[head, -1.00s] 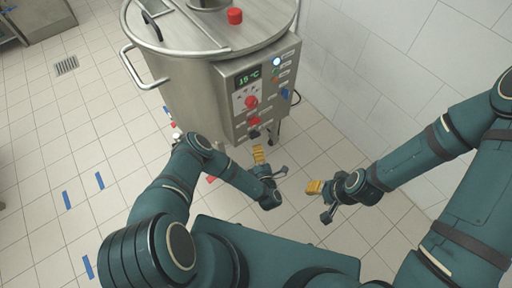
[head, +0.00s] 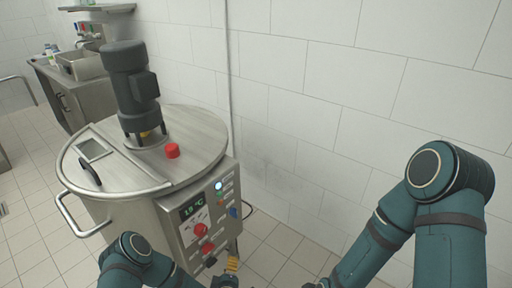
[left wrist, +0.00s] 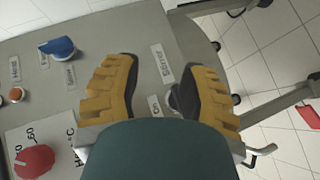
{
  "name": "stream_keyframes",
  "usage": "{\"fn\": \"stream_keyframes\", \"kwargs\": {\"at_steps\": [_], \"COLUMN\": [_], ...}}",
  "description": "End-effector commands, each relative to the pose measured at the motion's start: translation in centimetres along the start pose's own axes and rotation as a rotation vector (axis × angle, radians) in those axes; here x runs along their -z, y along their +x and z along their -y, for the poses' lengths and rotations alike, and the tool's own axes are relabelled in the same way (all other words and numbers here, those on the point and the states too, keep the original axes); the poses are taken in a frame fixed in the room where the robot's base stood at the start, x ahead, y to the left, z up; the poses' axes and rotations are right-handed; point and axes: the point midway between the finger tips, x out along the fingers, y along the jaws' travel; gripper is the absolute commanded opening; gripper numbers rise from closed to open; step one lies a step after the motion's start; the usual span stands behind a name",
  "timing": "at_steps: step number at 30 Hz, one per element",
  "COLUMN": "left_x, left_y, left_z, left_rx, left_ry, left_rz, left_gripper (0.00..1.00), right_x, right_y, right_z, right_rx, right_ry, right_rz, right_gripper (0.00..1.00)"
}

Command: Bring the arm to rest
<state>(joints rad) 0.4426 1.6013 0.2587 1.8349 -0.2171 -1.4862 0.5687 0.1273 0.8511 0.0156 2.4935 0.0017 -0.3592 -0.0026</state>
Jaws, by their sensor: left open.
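My left gripper (head: 228,272) is at the bottom edge of the head view, in front of the lower part of the machine's control panel (head: 205,215). Only part of it shows there. In the left wrist view its two yellow ribbed fingertips (left wrist: 160,88) are spread apart. The grey panel lies beyond them, with a dark knob partly hidden by the right finger. Nothing is seen held. My right arm (head: 375,240) comes in from the right; its gripper (head: 316,284) is almost wholly cut off by the bottom edge.
A steel vat (head: 130,215) with a dark motor (head: 130,85), a red cap (head: 172,151) and a side handle stands at left. A red dial (left wrist: 35,161) and a blue switch (left wrist: 58,48) are on its panel. A white tiled wall (head: 330,120) closes the right.

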Motion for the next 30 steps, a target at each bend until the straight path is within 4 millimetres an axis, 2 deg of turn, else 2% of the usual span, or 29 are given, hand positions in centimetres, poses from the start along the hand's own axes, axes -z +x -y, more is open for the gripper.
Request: {"fn": "stream_keyframes", "kwargs": {"at_steps": [1, 5, 8, 15, 19, 21, 24, 30], "left_x": [-0.2, -0.8, -0.8, 0.8, 1.6, 1.9, 2.1, 2.1], "left_y": [-0.5, -3.1, -6.2, -15.9, -20.1, -21.5, -22.5, -22.5], "left_z": [-1.1, -2.2, -2.8, -3.7, -4.0, -4.2, -4.2, -4.2], "left_rx": [0.033, 0.14, 0.22, 0.394, 0.451, 0.468, 0.481, 0.481], "left_ry": [0.079, 0.28, 0.428, 0.703, 0.774, 0.794, 0.807, 0.807], "left_rz": [0.088, 0.309, 0.474, 0.833, 0.964, 1.007, 1.039, 1.039], "left_gripper": [0.41, 0.41, 0.41, 0.41, 0.41, 0.41, 0.41, 0.41], "right_x": [0.0, 0.0, 0.0, 0.0, 0.0, 0.0, 0.0, 0.0], "right_y": [0.0, 0.0, 0.0, 0.0, 0.0, 0.0, 0.0, 0.0], "right_z": [0.0, 0.0, 0.0, 0.0, 0.0, 0.0, 0.0, 0.0], "right_rx": [0.0, 0.0, 0.0, 0.0, 0.0, 0.0, 0.0, 0.0], "right_ry": [0.0, 0.0, 0.0, 0.0, 0.0, 0.0, 0.0, 0.0], "right_rz": [0.0, 0.0, 0.0, 0.0, 0.0, 0.0, 0.0, 0.0], "right_gripper": [0.47, 0.47, 0.47, 0.47, 0.47, 0.47, 0.47, 0.47]}}
